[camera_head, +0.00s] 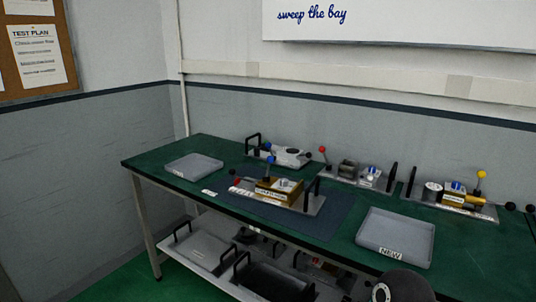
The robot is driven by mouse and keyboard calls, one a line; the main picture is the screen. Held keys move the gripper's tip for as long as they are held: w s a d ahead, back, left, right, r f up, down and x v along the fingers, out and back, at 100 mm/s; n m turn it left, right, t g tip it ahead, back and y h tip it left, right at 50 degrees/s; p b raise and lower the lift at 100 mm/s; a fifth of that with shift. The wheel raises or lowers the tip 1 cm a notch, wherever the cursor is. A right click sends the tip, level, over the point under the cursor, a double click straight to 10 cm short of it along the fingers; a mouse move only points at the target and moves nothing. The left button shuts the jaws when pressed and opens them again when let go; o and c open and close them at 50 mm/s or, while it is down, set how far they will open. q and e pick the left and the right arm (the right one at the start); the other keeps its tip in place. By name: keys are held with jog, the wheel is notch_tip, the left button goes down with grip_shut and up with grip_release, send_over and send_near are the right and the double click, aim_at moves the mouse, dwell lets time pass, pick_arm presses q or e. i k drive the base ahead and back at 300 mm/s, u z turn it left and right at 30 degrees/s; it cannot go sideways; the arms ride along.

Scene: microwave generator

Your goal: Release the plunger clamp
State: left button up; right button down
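A fixture (287,200) with a metal base plate sits on the dark mat in the middle of the green bench. Neither of my grippers shows in this view.
A grey tray (194,161) stands left and a tray labelled NEW (371,248) right of the mat (333,224). More fixtures with a red knob (322,149) and a yellow knob (481,174) line the back. The lower shelf (190,257) holds several trays and parts.

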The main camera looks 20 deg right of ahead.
aim_at(270, 159)
jog(key=u, duration=0.1)
jog(key=i, duration=1)
jog(key=z, duration=0.1)
